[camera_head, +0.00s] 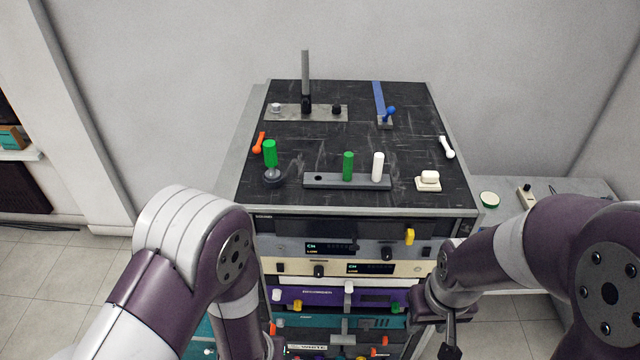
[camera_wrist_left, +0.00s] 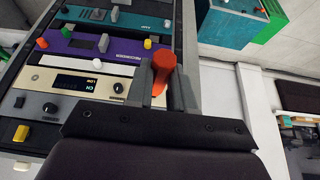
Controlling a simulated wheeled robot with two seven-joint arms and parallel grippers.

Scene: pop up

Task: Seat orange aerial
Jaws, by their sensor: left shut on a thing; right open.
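My left gripper (camera_wrist_left: 165,82) is shut on an orange-red peg-like piece, the orange aerial (camera_wrist_left: 162,68), which stands up between its two fingers in the left wrist view. In the head view that gripper is hidden below my left arm, low at the front of the rack. A small orange piece (camera_head: 258,142) also lies at the left of the rack's black top (camera_head: 340,135); I cannot tell if it is an aerial. My right gripper (camera_head: 443,322) is open, empty and partly seen, at the right front of the rack.
On the rack top stand a green peg on a dark base (camera_head: 271,178), a grey bar (camera_head: 318,181) with green and white pegs, a white block (camera_head: 429,180) and a blue lever (camera_head: 379,98). Front panels carry protruding knobs. A grey side table (camera_head: 508,212) is at right.

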